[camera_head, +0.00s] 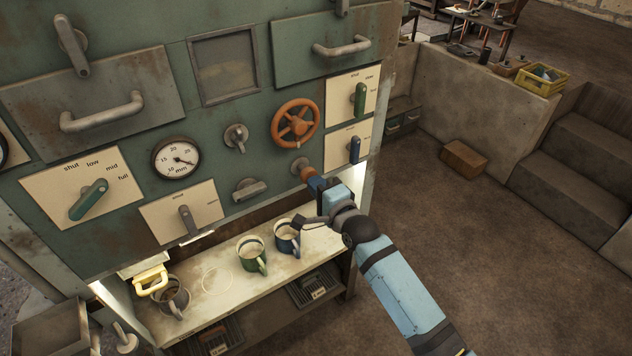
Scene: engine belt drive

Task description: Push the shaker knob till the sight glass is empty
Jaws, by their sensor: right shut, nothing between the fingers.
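The sight glass (223,66) is a framed, dull grey-brown pane set in the green machine front at upper middle. I cannot tell whether anything lies behind it. The shaker knob (306,173) appears to be the small orange-brown knob on a short round mount below the orange handwheel. My right gripper (315,184) reaches up from the lower right, shut and empty, with its tip at the knob. It appears to touch the knob and covers part of it. My left gripper is out of view.
Close around the knob are the orange handwheel (296,123), a blue lever (354,149) and a grey handle (249,190). Below, a lit shelf (212,285) holds a green mug (252,254) and a blue mug (287,238). Floor at right is mostly clear.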

